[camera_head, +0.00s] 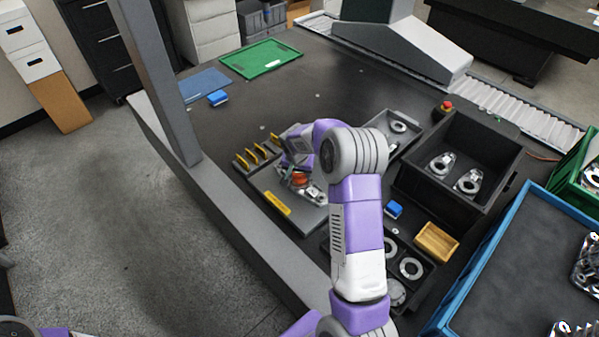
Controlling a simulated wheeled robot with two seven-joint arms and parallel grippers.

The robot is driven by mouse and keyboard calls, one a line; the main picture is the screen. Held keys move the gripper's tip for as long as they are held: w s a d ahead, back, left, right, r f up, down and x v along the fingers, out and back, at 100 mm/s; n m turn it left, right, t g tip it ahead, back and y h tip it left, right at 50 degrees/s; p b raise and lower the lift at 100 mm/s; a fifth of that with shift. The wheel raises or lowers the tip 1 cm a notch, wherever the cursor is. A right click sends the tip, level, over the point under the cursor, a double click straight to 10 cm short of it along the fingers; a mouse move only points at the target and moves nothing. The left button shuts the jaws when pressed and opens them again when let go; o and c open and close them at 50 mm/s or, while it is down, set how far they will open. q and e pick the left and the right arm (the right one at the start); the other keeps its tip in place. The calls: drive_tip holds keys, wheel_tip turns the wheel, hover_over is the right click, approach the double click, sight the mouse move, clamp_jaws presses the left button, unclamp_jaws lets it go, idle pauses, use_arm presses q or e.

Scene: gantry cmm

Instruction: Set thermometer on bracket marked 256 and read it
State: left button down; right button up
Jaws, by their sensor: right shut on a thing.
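My right gripper (297,177) is low over a grey plate (261,186) with a yellow label (277,203). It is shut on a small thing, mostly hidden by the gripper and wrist. A small orange-red piece (300,180) shows at the fingertips; I cannot tell whether it is the thermometer or whether it touches metal below. Metal brackets (441,163) (468,181) lie in a black bin (425,196); no number is legible. My left gripper is out of view; only a bit of purple arm shows at the lower left edge.
A rack with yellow-topped pieces (262,151) stands left of the gripper. A grey tray (408,143) holds a ringed part.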

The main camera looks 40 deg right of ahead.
drive_tip(key=o, duration=1.1)
drive_tip(key=shift+f, duration=0.1)
drive_tip(key=shift+c, duration=0.2)
drive_tip(key=shift+r+p, duration=0.25)
drive_tip(key=shift+p, duration=0.05)
drive_tip(key=p+v, duration=0.2)
drive_tip(key=v, duration=1)
